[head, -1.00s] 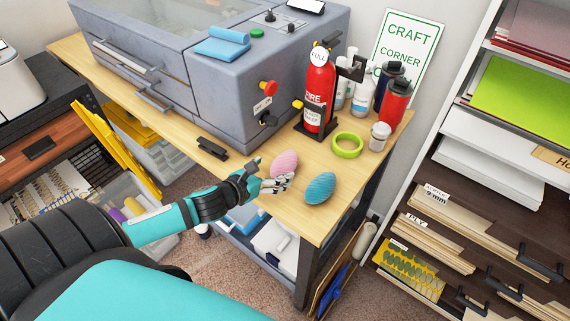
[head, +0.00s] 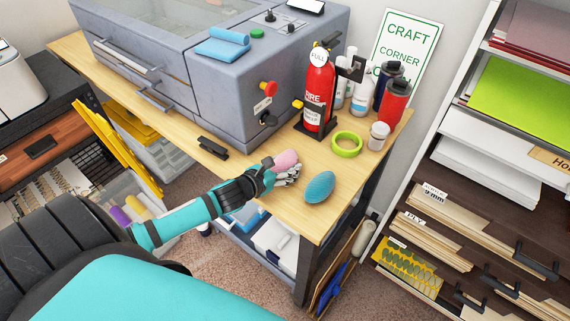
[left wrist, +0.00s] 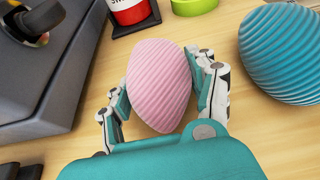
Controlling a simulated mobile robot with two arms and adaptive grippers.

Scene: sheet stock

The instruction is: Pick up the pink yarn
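The pink yarn (head: 287,159) is an egg-shaped, ridged ball at the front of the wooden table. It also shows in the left wrist view (left wrist: 158,85), between the fingers. My left gripper (head: 279,173) reaches over the table's front edge with its fingers on both sides of the yarn. In the left wrist view the finger pads (left wrist: 160,95) appear to touch it on the left and right. The yarn's lower part is hidden by the fingers in the head view, and I cannot tell whether it is clear of the table. My right gripper is not in view.
A teal yarn ball (head: 319,187) lies close on the right. A green tape ring (head: 347,144), a fire extinguisher (head: 319,92) and bottles (head: 394,101) stand behind. A grey machine (head: 232,82) fills the table's left. The wooden table (head: 318,222) is clear at its front right corner.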

